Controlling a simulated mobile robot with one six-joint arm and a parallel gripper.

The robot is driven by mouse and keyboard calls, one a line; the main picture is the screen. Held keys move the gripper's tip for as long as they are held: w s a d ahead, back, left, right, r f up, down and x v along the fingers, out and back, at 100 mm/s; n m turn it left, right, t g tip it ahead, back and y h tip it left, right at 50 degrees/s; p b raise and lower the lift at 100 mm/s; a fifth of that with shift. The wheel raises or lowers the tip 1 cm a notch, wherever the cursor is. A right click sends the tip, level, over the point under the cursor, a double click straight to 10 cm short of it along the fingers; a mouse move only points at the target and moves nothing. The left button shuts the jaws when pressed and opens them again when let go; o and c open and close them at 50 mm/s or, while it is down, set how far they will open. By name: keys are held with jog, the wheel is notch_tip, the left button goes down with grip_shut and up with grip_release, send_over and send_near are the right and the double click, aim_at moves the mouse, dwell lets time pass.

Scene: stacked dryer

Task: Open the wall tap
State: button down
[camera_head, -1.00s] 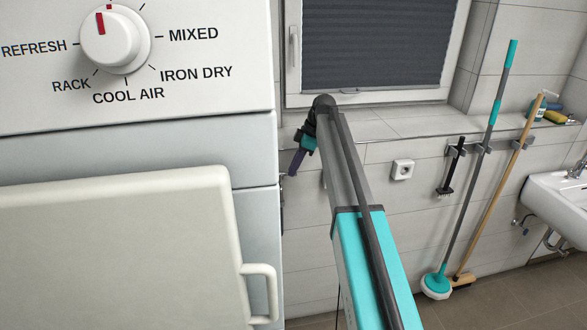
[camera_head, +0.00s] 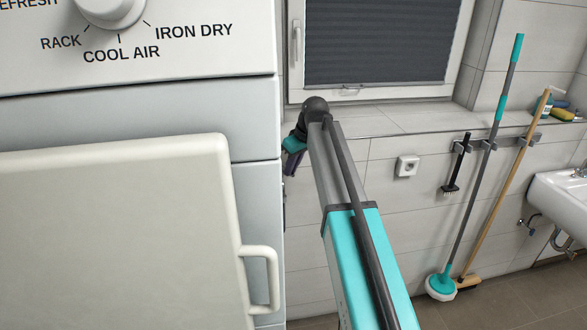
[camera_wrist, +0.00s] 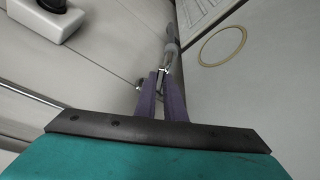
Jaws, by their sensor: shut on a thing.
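The wall tap (camera_wrist: 163,76) shows in the wrist view as a small metallic piece at the tips of my purple fingers, beside the side of the machine. My gripper (camera_wrist: 162,88) is shut on it; the fingers hide part of it, so its exact handle position cannot be told. In the head view my gripper (camera_head: 291,163) points down at the right edge of the dryer stack, and the tap does not show there.
The dryer stack (camera_head: 120,220) fills the left, with a door handle (camera_head: 273,280) jutting right. A wall socket (camera_head: 407,166), hanging brushes (camera_head: 478,180) and a sink (camera_head: 560,200) are to the right. Open floor lies below the brushes.

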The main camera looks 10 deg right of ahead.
jog(key=shift+s+a+m+t+h+b, duration=0.15)
jog(key=shift+a+m+h, duration=0.35)
jog(key=shift+m, duration=0.65)
jog(key=shift+s+a+m+t+h+b, duration=0.15)
jog(key=shift+a+m+h, duration=0.35)
jog(key=shift+m, duration=0.6)
jog(key=shift+s+a+m+t+h+b, duration=0.1)
jog(key=shift+s+a+m+h, duration=0.15)
jog(key=shift+a+m, duration=0.65)
jog(key=shift+d+m, duration=0.25)
jog(key=shift+m, duration=0.1)
jog(key=c, duration=1.8)
grip_release()
jog(key=shift+c, duration=0.2)
jog(key=shift+r, duration=0.1)
jog(key=b+v, duration=0.3)
jog(key=v, duration=1)
jog(key=shift+r, duration=0.3)
